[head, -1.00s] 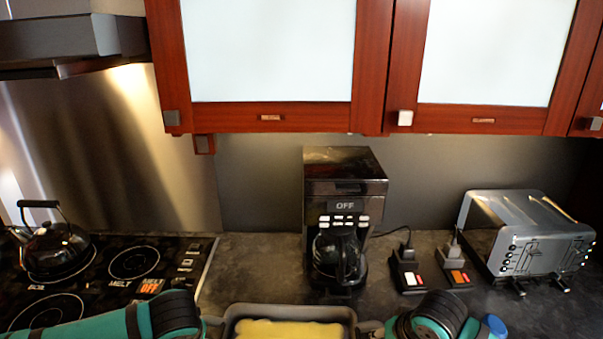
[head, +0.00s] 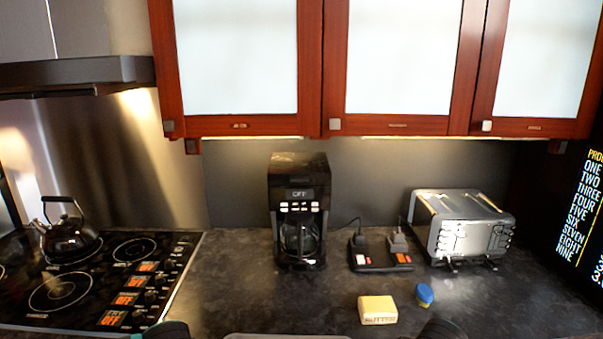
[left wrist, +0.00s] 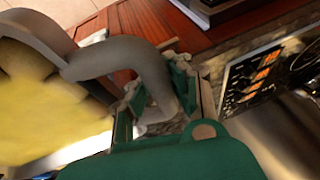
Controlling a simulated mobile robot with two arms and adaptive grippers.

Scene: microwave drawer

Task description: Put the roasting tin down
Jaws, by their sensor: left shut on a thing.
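The grey roasting tin (head: 286,336) shows only as a thin strip of rim at the bottom edge of the head view. In the left wrist view the tin (left wrist: 38,28) fills the left side, with yellow contents (left wrist: 45,105) inside and a thick curved grey handle (left wrist: 125,58). My left gripper (left wrist: 160,95) has its green fingers shut around this handle. The tin's underside is hidden, so I cannot tell what is under it.
The dark counter (head: 235,290) has bare room in front of the coffee maker (head: 297,215). A butter block (head: 378,310) and a blue-lidded jar (head: 424,294) stand right of centre. A toaster (head: 460,228) is behind, the stove (head: 90,285) with a kettle (head: 70,237) at left.

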